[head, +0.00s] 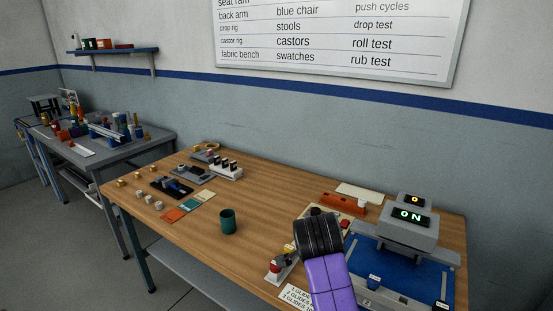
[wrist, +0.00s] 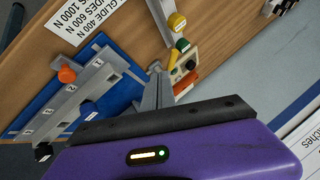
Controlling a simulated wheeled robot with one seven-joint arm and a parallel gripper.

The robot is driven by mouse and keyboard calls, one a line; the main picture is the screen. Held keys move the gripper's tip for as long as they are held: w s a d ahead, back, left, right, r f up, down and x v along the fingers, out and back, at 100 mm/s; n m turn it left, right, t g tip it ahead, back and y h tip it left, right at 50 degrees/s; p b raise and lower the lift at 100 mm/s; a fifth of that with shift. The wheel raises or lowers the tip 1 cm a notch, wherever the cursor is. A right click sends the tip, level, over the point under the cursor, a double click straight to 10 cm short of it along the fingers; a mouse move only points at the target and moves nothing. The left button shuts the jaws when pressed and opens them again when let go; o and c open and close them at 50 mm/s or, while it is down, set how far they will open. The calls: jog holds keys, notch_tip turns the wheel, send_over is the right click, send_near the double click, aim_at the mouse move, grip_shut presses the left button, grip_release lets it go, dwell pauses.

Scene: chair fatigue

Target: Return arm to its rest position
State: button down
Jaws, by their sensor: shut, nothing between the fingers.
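My gripper (wrist: 156,88) shows in the wrist view as grey fingers held together, with nothing between them. They extend from the dark bar on the purple wrist housing, above the wooden bench (wrist: 120,62). In the head view my purple and black arm reaches over the front right of the bench (head: 270,200); the fingertips cannot be made out there. The blue base (wrist: 42,122) also shows in the wrist view, with a numbered grey rail and an orange knob.
A green cup (head: 228,221) stands left of my arm. A small grey device with a red part (head: 277,268) sits close beside the arm, near a printed card (head: 296,296). An orange tray (head: 343,204) lies behind. Bench surface between the cup and the wall is clear.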

notch_tip(320, 180, up, 6)
jog(key=w+a+n+t+y, duration=0.1)
jog(key=w+a+n+t, duration=0.1)
jog(key=w+n+t, duration=0.15)
jog(key=s+d+f+n+t, duration=0.1)
jog(key=s+d+f+n, duration=0.1)
jog(key=s, duration=1.6)
jog(key=s+d+f+n+t+y, duration=0.1)
jog(key=s+d+f+n, duration=0.2)
jog(key=s, duration=1.6)
jog(key=s+d+f+n+t, duration=0.1)
jog(key=s+d+f+n, duration=0.1)
jog(key=s, duration=1.6)
jog(key=shift+s+d+f+n, duration=0.35)
jog(key=shift+d+f, duration=0.1)
jog(key=shift+d, duration=0.25)
